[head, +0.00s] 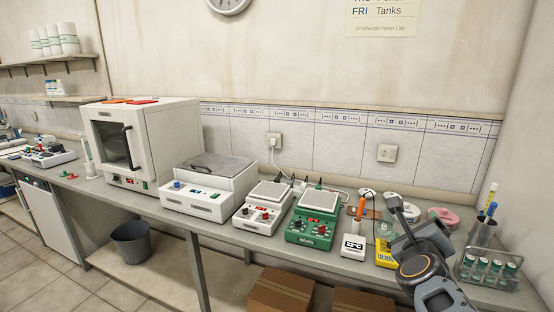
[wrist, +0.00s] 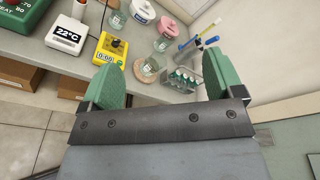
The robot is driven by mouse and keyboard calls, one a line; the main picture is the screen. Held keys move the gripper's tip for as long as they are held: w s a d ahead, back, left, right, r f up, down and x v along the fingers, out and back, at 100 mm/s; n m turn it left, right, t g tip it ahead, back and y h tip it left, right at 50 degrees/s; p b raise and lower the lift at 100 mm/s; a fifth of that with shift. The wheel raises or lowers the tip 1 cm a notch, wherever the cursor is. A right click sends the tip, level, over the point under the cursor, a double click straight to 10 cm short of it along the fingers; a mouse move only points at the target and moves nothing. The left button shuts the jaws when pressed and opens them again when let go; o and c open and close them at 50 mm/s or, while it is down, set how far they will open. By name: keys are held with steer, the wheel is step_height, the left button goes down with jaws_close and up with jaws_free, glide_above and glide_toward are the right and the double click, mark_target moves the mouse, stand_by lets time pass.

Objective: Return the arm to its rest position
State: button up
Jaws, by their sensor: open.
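My gripper (wrist: 162,88) shows in the wrist view with its two green-padded fingers spread wide apart and nothing between them. The bench and its rack lie beyond the fingertips. In the head view my arm rises at the lower right, in front of the right end of the bench, with my gripper (head: 393,203) above the bench by the yellow device. The fingers are small there and partly merge with the things behind them.
The bench (head: 215,227) holds a white oven (head: 160,140), a white bath (head: 208,190), a green stirrer (head: 313,222), a yellow timer (wrist: 110,48) and a vial rack (wrist: 183,80). A bin (head: 133,243) and cardboard boxes (head: 280,291) stand below. Open floor lies in front.

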steer(key=s+a+f+n+g+y+p, duration=0.1)
steer(key=a+f+n+g+y+p, duration=0.2)
steer(key=a+n, duration=0.5)
steer(key=s+a+f+n+g+y, duration=0.1)
steer(key=a+f+n+y, duration=0.3)
steer(key=n, duration=0.7)
steer(key=s+a+f+n+g+p, duration=0.1)
steer(key=s+n+g, duration=0.5)
steer(key=n, duration=0.6)
step_height(320, 180, down, 3)
steer(key=s+a, duration=0.1)
steer(key=s, duration=0.1)
steer(key=shift+s+a+r+n+g+y+p, duration=0.15)
steer(key=shift+s+a+n+g+y+p, duration=0.15)
steer(key=shift+s+y+p, duration=0.1)
